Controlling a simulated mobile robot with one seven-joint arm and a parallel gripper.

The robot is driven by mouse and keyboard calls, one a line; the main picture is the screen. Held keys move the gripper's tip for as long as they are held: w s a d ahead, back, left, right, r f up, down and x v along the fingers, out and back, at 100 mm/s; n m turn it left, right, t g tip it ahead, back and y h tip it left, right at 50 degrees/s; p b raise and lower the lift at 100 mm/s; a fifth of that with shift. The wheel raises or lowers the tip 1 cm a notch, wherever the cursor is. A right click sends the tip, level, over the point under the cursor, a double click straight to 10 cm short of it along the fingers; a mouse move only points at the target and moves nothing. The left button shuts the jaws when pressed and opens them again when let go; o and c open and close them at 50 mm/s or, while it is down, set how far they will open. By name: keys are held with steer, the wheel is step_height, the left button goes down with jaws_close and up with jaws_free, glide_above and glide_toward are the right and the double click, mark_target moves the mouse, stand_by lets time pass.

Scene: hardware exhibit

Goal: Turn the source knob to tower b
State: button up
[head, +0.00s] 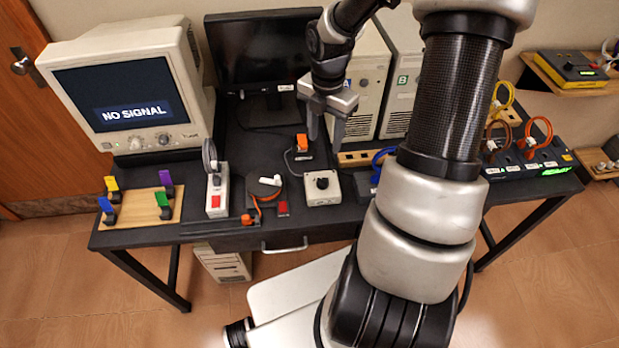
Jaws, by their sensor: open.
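The source knob (322,182) is a round black knob on top of a small white box near the desk's front edge. Its pointer direction is too small to tell. My gripper (326,138) is open and points down, appearing above and behind the knob box, apart from it. Nothing shows between its fingers. Tower B (403,88) is a beige computer case with a green "B" label, partly hidden by my arm. Another beige tower (357,92) stands to its left, partly behind my gripper. The CRT monitor (125,88) at left reads "NO SIGNAL".
A black flat monitor (262,52) stands at the back. An orange-ended connector (302,143) is near my gripper. A white power strip (217,192), an orange cable (256,208) and a wooden board with coloured clips (140,208) lie left of the knob. My arm hides the desk right of it.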

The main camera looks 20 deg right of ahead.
mark_target(323, 180)
step_height(323, 180, down, 17)
steer(key=shift+r+b, duration=0.1)
steer(key=shift+b, duration=0.6)
steer(key=c, duration=1.1)
